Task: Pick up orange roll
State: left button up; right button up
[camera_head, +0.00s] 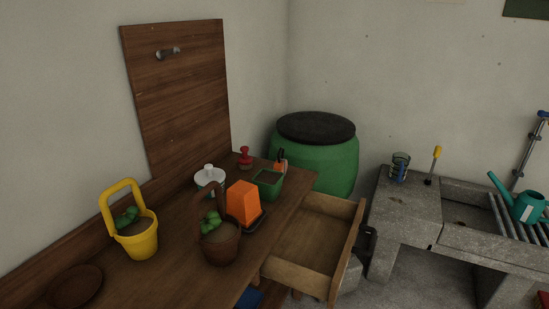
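An orange block-like object (243,202) with flat faces stands upright on a dark tray (256,222) on the wooden workbench (172,275). It is the largest orange thing in view; I cannot tell whether it is the orange roll. The brown basket pot in front partly overlaps its left side. A small orange piece (279,166) also shows at the green planter's back edge; its shape is unclear. Neither of my grippers can be made out in the head view.
A brown basket pot (221,246), yellow basket pot (137,240), white lidded pot (209,177) and green planter (267,185) crowd the bench. An open drawer (307,245) juts out right. A green barrel (335,167) and stone sink (470,227) stand beyond.

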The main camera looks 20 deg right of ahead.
aim_at(280, 164)
jog(key=l+u, duration=0.4)
jog(key=i+l+u, duration=0.1)
jog(key=u, duration=0.25)
jog(key=l+u, duration=0.4)
jog(key=k+l, duration=0.1)
jog(key=l, duration=0.35)
jog(key=l+u, duration=0.1)
jog(key=l, duration=0.35)
jog(key=k+l, duration=0.15)
jog(key=l, duration=0.25)
jog(key=k+l+u, duration=0.15)
jog(key=l, duration=0.75)
jog(key=k+l+u, duration=0.1)
jog(key=l, duration=0.3)
jog(key=k+l, duration=0.2)
jog(key=l, duration=0.2)
jog(key=k+l+u, duration=0.1)
jog(key=l, duration=0.35)
